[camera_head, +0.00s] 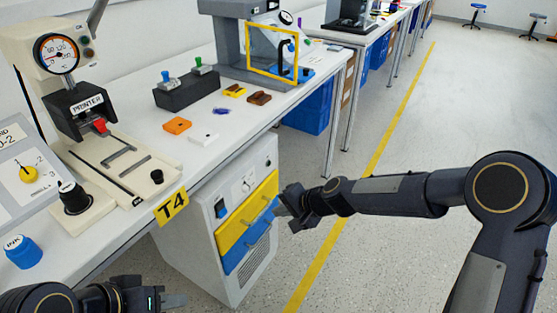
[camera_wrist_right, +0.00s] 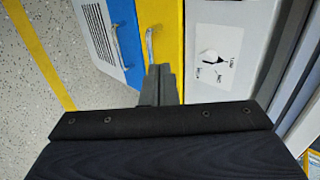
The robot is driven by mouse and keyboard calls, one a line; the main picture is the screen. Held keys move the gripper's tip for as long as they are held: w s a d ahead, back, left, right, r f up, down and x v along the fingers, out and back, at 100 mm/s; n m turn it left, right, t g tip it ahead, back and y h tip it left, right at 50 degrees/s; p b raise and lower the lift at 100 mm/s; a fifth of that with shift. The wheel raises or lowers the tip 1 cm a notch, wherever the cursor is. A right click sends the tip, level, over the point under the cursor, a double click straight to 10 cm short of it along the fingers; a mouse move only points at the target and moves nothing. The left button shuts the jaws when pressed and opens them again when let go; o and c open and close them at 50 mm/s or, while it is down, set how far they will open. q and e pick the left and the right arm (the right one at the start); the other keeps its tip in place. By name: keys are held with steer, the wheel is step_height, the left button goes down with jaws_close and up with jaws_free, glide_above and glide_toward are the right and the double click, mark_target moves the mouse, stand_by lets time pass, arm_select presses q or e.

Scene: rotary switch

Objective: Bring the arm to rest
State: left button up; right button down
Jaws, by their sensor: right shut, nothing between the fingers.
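My right gripper (camera_head: 283,203) is shut and empty, out in front of the grey cabinet (camera_head: 203,262) under the bench. In the right wrist view its closed fingers (camera_wrist_right: 160,85) show in front of the yellow drawer (camera_wrist_right: 165,28) and the blue drawer (camera_wrist_right: 121,30). The cabinet's white panel with a rotary switch (camera_head: 247,184) sits above the drawers. The switch also shows in the right wrist view (camera_wrist_right: 209,55), to the right of the fingers and apart from them. My left gripper (camera_head: 172,300) is low at the bottom edge, and its finger gap is not clear.
The bench (camera_head: 200,150) carries a printer press (camera_head: 75,108), a panel with a yellow knob (camera_head: 28,173), a blue ink pot (camera_head: 22,251) and several small parts. The yellow drawer handle and blue drawer handle stick out near my right gripper.

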steer(key=s+d+r+n+h, duration=0.2)
steer(key=s+d+r+n, duration=0.1)
steer(key=s+d+r, duration=1)
steer(key=s+d+f+n+t+h, duration=0.1)
steer(key=s+d, duration=0.4)
steer(key=s, duration=0.4)
steer(key=s+d+f+h, duration=0.1)
steer(key=s+d, duration=0.3)
steer(key=s, duration=0.4)
step_height(320, 180, up, 25)
steer(key=p, duration=2.5)
steer(key=shift+p, duration=0.35)
steer(key=shift+f, duration=0.1)
